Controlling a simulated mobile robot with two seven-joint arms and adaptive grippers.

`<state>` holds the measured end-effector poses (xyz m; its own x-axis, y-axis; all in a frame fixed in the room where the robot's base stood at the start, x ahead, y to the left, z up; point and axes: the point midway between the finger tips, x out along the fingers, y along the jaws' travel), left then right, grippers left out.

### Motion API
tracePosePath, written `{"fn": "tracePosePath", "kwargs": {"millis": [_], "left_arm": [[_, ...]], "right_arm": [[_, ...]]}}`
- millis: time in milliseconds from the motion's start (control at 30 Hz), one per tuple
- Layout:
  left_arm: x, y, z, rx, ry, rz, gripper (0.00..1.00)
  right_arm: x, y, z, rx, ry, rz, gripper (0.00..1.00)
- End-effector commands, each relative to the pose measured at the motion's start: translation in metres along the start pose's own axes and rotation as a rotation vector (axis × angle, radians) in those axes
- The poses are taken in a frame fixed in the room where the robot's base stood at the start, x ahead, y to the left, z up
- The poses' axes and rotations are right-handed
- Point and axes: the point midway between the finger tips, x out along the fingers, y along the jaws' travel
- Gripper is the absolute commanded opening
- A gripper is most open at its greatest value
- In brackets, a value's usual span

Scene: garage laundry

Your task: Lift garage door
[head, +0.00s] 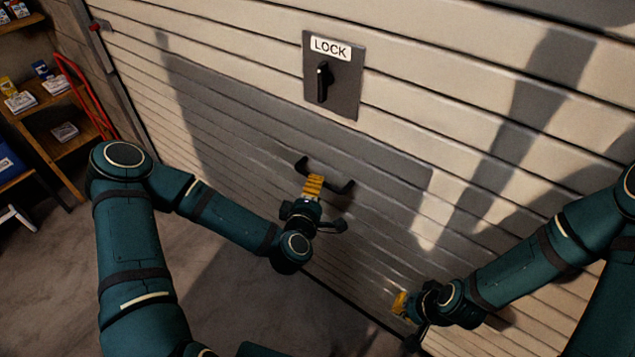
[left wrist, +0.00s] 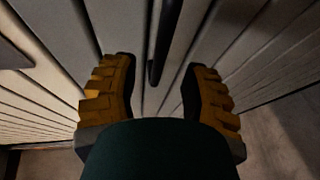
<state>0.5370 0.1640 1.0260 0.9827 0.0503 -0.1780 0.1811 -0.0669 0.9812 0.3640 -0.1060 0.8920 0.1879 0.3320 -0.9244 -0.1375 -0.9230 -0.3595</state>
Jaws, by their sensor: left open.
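The garage door (head: 420,75) is a pale slatted panel reaching down to the floor, and its slats also show in the left wrist view (left wrist: 60,35). A black bar handle (head: 343,188) is fixed low on it. A grey plate marked LOCK (head: 346,85) with a black knob (head: 322,82), pointing up and down, sits above the handle. My left gripper (head: 314,184) is at the handle, hiding its middle. In the left wrist view, the left gripper (left wrist: 158,78) is open, with the handle (left wrist: 167,35) between and beyond the yellow fingers; contact is unclear. My right gripper (head: 401,303) is low by the door, its fingers too small to judge.
Wooden shelves (head: 55,150) with small boxes stand at the left. A red tubular frame (head: 82,95) leans by them, near the door's side rail (head: 112,75). The grey concrete floor (head: 235,305) before the door looks clear.

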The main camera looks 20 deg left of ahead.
Motion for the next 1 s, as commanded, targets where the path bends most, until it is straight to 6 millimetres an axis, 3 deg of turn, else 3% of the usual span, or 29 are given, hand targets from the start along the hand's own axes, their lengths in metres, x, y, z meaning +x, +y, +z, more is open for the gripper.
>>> {"fn": "tracePosePath", "kwargs": {"millis": [233,800,867,1000], "left_arm": [[-0.024,0.000,0.000,0.001,0.000,0.000,0.46],[-0.026,-0.001,0.002,0.006,-0.007,-0.003,0.46],[-0.026,-0.007,0.008,0.029,-0.034,-0.016,0.46],[-0.031,-0.046,0.044,0.178,-0.205,-0.109,0.46]], "right_arm": [[0.000,0.000,0.000,0.000,0.000,0.000,0.00],[0.001,0.000,0.000,0.000,0.000,0.000,0.00],[0.003,0.001,0.001,0.000,-0.001,0.000,0.00],[0.016,0.005,0.003,-0.001,-0.003,0.001,0.00]]}}
